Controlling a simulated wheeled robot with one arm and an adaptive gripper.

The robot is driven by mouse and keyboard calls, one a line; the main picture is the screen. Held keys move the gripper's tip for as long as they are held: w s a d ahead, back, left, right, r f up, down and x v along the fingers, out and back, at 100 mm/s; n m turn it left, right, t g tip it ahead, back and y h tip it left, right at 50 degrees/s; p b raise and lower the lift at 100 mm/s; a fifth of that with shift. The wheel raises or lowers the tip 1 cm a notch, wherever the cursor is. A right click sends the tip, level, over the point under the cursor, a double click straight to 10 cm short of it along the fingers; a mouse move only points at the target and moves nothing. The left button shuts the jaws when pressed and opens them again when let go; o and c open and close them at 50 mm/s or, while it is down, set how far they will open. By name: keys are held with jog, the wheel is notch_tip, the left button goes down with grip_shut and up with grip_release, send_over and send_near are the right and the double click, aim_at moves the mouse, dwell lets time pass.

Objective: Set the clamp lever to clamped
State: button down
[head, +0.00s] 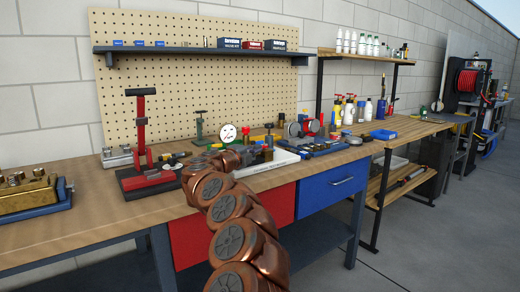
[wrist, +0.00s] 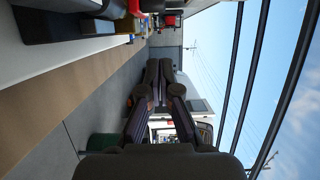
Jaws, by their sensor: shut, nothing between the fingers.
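I cannot single out the clamp lever with certainty. A red upright stand (head: 140,125) with a black crosspiece on top rises from a black and red base (head: 148,178) on the left half of the workbench. A green fixture (head: 200,128) with a dark T-shaped top stands behind it to the right. My copper arm crosses the front of the bench in the head view, and its far end hides part of the tools there. In the wrist view my gripper (wrist: 159,66) has its dark fingers together with nothing between them; no lever shows near the fingertips.
The wooden workbench (head: 95,215) holds a brass block on a blue base (head: 30,195) at left. A white dial gauge (head: 228,134), a white tray (head: 268,163) and several small tools crowd the middle. A pegboard (head: 190,85) with a shelf stands behind. Bare wood lies along the front edge.

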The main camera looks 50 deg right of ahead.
jog(key=shift+w+a, duration=0.1)
jog(key=shift+a, duration=2.05)
jog(key=shift+r, duration=0.1)
